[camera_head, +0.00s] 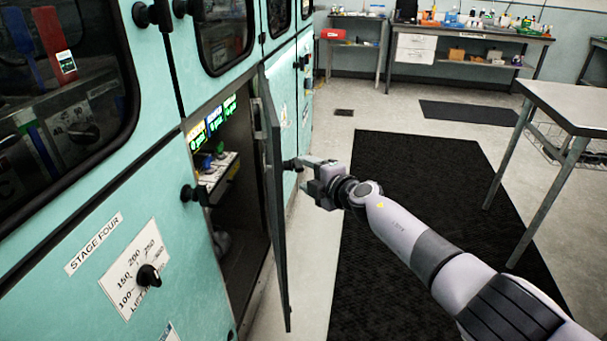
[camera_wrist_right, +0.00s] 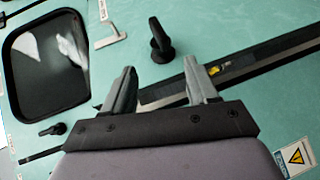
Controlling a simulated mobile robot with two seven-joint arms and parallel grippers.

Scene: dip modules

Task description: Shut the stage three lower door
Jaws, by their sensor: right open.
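The stage three lower door (camera_head: 272,185) stands ajar, swung out from the teal cabinet and seen nearly edge-on in the head view. A dark compartment (camera_head: 240,190) shows to its left. My right gripper (camera_head: 308,162) is at the door's outer side, close to a black knob (camera_head: 289,165). In the right wrist view the right gripper (camera_wrist_right: 160,85) is open with nothing between its fingers. A black knob (camera_wrist_right: 160,40) on a teal panel lies just beyond the fingertips there. I cannot tell whether the gripper touches the door. My left gripper is out of view.
The stage four panel (camera_head: 140,270) with its dial (camera_head: 148,275) is at the left. Lit displays (camera_head: 213,119) show inside the compartment. A table (camera_head: 570,105) stands at the right. Black mats (camera_head: 400,160) cover the clear floor.

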